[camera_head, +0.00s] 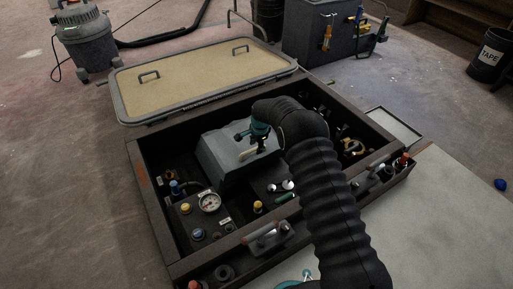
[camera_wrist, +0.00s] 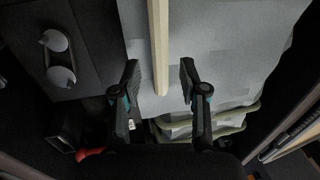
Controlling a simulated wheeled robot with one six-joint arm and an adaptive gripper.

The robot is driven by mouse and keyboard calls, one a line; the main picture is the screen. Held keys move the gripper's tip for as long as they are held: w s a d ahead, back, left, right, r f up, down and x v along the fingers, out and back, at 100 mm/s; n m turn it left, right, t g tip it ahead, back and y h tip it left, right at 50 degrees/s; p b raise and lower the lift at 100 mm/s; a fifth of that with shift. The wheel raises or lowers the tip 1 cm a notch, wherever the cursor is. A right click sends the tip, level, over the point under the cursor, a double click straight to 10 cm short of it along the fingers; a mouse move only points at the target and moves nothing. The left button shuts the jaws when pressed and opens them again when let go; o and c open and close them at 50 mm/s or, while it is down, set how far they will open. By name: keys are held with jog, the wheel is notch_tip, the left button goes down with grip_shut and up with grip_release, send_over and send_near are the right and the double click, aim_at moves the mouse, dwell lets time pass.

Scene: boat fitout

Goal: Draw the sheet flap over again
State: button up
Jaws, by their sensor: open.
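A grey sheet (camera_head: 222,158) lies draped over a raised shape inside the dark open hatch box; it also fills the upper middle of the wrist view (camera_wrist: 230,50). A pale wooden strip (camera_wrist: 158,45) lies on the sheet and ends between my fingers. In the head view the strip's end (camera_head: 247,154) shows just below my gripper (camera_head: 260,142). My gripper, also in the wrist view (camera_wrist: 160,70), is open, with one finger on each side of the strip. I cannot tell whether either finger touches it. Folds with greenish edges (camera_wrist: 205,126) show beneath the sheet's near edge.
The hatch box (camera_head: 155,195) has high dark walls. Inside are a pressure gauge (camera_head: 209,202), knobs and two white round caps (camera_wrist: 58,60). A tan lid with handles (camera_head: 205,75) lies behind. A grey vacuum (camera_head: 85,35) stands back left. Floor at left is clear.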

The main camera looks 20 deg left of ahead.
jog(key=shift+f, duration=0.5)
grip_shut()
